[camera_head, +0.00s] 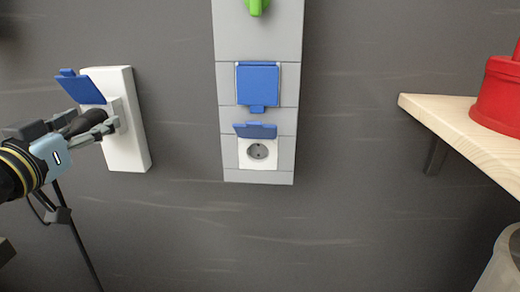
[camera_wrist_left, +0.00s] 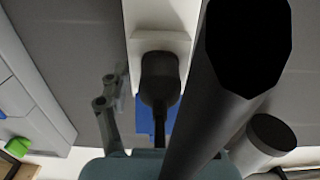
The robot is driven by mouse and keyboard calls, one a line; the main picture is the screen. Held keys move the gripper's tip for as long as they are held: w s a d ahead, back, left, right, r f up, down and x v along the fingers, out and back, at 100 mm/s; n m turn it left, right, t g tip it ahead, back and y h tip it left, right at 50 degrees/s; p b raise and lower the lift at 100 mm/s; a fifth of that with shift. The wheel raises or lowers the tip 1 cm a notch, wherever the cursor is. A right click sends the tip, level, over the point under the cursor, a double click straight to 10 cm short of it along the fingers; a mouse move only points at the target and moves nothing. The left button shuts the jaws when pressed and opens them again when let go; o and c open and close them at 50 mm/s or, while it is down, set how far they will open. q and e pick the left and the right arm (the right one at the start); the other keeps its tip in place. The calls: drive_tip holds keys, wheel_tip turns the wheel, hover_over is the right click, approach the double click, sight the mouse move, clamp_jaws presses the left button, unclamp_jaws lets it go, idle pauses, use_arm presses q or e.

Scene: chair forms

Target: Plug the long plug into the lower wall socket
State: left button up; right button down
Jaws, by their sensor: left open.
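The long plug (camera_head: 84,122) is black and sits at the white socket of the left wall panel (camera_head: 126,140), under a raised blue lid (camera_head: 80,87). My left gripper (camera_head: 93,121) is open, with its fingers on either side of the plug. In the left wrist view the plug (camera_wrist_left: 160,78) stands against the white panel, with a grey finger (camera_wrist_left: 107,108) to its left, apart from it. The lower wall socket (camera_head: 258,152) is white, round and empty, on the grey middle panel. Its blue lid (camera_head: 256,130) is raised. My right gripper is out of view.
Above the lower socket is a closed blue cover (camera_head: 258,85), and a green thing (camera_head: 257,6) is higher up. A wooden shelf (camera_head: 455,125) with a red object (camera_head: 500,95) juts out at right. A dark cable (camera_head: 82,250) hangs at left. The wall between panels is bare.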

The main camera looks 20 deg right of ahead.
sight(72, 135)
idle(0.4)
use_arm(q)
clamp_jaws()
drive_tip(key=shift+s, duration=0.2)
drive_tip(key=shift+s+a+f, duration=0.1)
drive_tip(key=shift+s, duration=0.05)
drive_tip(key=shift+v, duration=2.6)
